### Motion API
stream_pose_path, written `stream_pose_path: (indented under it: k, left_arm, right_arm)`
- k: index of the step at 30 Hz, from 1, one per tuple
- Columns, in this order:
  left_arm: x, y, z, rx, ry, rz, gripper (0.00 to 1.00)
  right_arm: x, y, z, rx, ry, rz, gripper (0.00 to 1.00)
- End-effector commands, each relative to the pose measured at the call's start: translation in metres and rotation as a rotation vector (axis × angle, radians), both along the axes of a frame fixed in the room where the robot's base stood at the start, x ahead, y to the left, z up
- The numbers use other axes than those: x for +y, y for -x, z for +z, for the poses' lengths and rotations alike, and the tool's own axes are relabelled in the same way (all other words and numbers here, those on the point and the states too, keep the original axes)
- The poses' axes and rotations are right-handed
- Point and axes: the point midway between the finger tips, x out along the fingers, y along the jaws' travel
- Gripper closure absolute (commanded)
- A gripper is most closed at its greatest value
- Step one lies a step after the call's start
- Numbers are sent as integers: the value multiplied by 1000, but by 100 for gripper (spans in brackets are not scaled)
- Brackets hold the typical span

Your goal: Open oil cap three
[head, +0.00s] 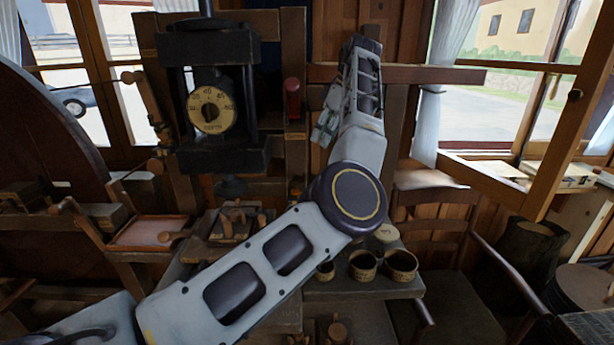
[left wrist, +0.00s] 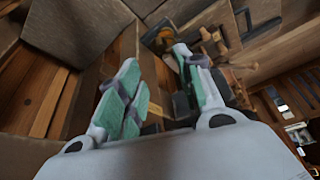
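I cannot make out which thing is oil cap three, and no numbered cap is readable. My left gripper (head: 325,128) shows small in the head view, left of my raised forearm and in front of the wooden wall and posts. In the left wrist view its two green-padded fingers (left wrist: 160,92) stand apart, with nothing held between them. A small yellowish round part (left wrist: 163,38) lies beyond the fingertips, blurred and partly hidden, so I cannot tell what it is. My right gripper is not in view.
A dark press with a yellow dial (head: 210,109) stands left of my forearm. A red handle (head: 292,98) hangs beside it. Small round pots (head: 401,265) stand on a wooden shelf (head: 365,288) below my elbow. A wooden chair (head: 440,235) stands at right.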

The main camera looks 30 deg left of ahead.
Motion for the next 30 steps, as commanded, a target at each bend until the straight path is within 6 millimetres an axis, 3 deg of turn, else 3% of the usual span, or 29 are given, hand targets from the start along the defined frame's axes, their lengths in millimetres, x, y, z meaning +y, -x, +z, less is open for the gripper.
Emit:
stream_pose_path:
  k: [9, 18, 30]
  left_arm:
    - [0, 0, 0, 0, 0, 1, 64]
    - [6, 1, -14, 1, 0, 3, 64]
    - [22, 3, -57, 1, 0, 0, 64]
  right_arm:
    - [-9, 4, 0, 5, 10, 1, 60]
    - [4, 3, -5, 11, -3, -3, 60]
    - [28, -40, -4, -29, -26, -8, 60]
